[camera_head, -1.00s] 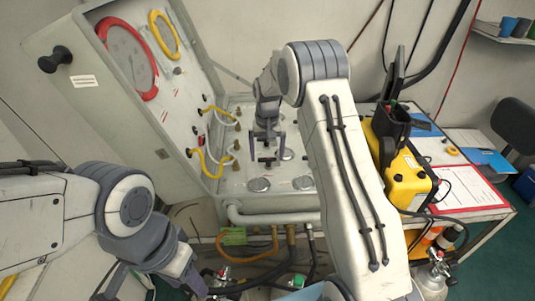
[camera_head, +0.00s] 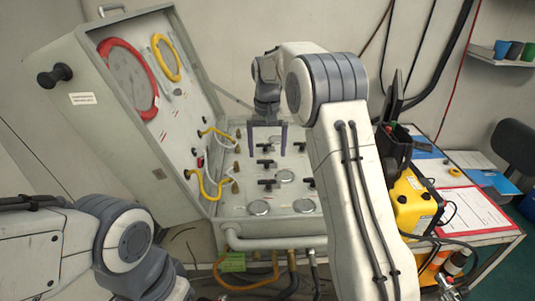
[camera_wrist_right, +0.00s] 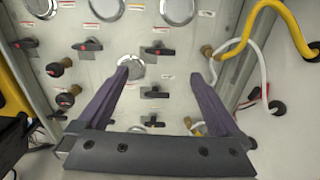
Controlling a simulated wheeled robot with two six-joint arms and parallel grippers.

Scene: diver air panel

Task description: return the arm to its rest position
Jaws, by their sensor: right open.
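My right arm reaches up from the bottom of the head view to the open panel case (camera_head: 240,208). Its gripper (camera_head: 267,150) is open and points at the panel face, with nothing between the fingers. In the right wrist view the two purple fingers (camera_wrist_right: 160,76) are spread apart, with black valve handles and a round gauge (camera_wrist_right: 131,67) beyond them. They look clear of the handles. Black T-shaped handles (camera_head: 267,183) show below the gripper in the head view. My left arm is at the lower left; its fingers are out of the frame.
The case lid (camera_head: 120,130) stands raised at left, with yellow hoses (camera_head: 207,185) near its hinge. A yellow box (camera_head: 412,200) and a red-edged clipboard (camera_head: 470,212) lie on the table right of my arm. Hoses (camera_head: 250,278) hang below the panel.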

